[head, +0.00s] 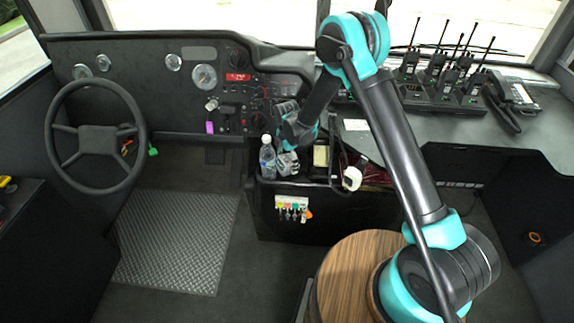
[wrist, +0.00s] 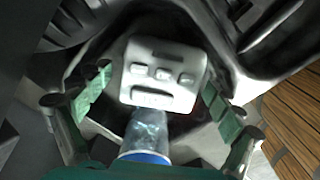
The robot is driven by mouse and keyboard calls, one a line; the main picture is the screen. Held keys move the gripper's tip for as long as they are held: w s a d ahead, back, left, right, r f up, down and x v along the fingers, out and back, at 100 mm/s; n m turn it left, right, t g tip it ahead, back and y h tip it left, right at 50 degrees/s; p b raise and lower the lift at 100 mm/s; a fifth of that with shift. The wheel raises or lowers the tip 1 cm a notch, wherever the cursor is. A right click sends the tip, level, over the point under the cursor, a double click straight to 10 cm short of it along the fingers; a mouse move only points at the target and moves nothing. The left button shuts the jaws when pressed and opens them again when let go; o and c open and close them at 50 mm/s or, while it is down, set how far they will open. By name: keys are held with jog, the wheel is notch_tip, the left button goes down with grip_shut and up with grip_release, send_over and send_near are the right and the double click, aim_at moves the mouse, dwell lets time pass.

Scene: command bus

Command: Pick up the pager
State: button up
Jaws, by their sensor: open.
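A pale grey, rounded box with small buttons and a dark slot, which looks like the pager (wrist: 163,75), lies in the wrist view between and beyond my fingertips. My gripper (wrist: 152,96) is open, with one green-padded finger at each side of the box. I see no clear contact with it. In the head view my gripper (head: 290,143) points down at the dashboard's centre console, just right of the bottle. A small pale shape (head: 287,163) under it there is probably the same box, partly hidden by the gripper.
A clear water bottle (head: 267,157) stands close left of my gripper; a bottle (wrist: 147,130) shows at the bottom of the wrist view. A white handset (head: 352,178) is to the right. Radios (head: 440,85) stand on the right dashboard. A steering wheel (head: 97,140) is left.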

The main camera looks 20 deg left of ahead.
jog(key=shift+f, duration=0.35)
jog(key=c, duration=1.5)
jog(key=shift+r, duration=0.15)
